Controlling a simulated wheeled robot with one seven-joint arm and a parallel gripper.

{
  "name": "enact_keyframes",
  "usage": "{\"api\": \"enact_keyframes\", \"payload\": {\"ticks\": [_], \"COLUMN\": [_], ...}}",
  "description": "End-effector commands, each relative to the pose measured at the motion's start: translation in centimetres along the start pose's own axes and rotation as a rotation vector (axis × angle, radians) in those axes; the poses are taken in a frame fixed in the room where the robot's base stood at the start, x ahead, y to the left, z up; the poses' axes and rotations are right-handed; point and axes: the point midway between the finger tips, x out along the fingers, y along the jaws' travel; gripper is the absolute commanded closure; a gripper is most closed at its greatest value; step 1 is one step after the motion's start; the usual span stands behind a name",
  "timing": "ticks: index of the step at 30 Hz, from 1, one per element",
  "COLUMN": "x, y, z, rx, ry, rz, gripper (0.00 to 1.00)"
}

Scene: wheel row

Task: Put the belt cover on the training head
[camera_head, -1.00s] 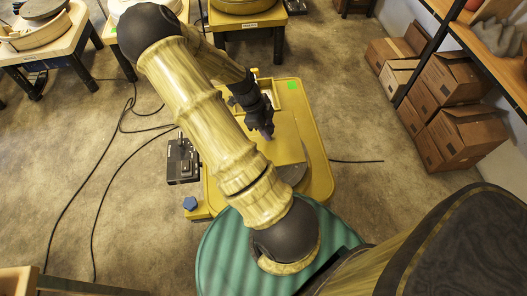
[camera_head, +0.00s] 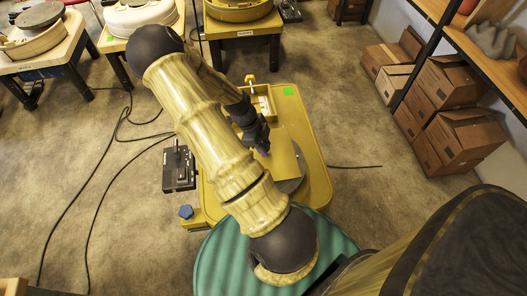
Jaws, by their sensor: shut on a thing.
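The training head (camera_head: 317,170) is a yellow wheel unit in the middle, with a round grey wheel disc (camera_head: 292,184) at its near right. My gripper (camera_head: 263,151) is dark and reaches down over the unit from my arm. It is shut on a flat yellow panel, which looks like the belt cover (camera_head: 284,152). The panel lies over the unit's top in the picture and hides part of the disc. My arm and gripper hide the panel's left side. I cannot tell whether the panel touches the unit or hangs above it.
A tray (camera_head: 262,104) and a green square (camera_head: 288,91) are at the unit's far end. A dark control box (camera_head: 179,169) and a blue knob (camera_head: 186,212) are on its left. Cables cross the floor at left. Cardboard boxes (camera_head: 455,140) and shelving stand at right.

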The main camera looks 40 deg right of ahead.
Motion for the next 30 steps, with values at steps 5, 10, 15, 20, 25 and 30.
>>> {"api": "enact_keyframes", "payload": {"ticks": [5, 10, 15, 20, 25, 30], "x": [2.4, 3.5, 3.3, 3.5, 3.5, 3.5], "y": [0.0, 0.0, 0.1, 0.1, 0.1, 0.1], "z": [0.8, 1.4, 1.5, 1.6, 1.6, 1.6], "rx": [0.002, 0.002, -0.002, -0.003, -0.002, -0.002], "ry": [0.001, 0.000, 0.000, 0.000, 0.000, 0.000], "rz": [0.003, 0.001, -0.001, -0.001, 0.000, 0.000], "gripper": [1.00, 1.00, 1.00, 0.65, 0.45, 0.45]}}
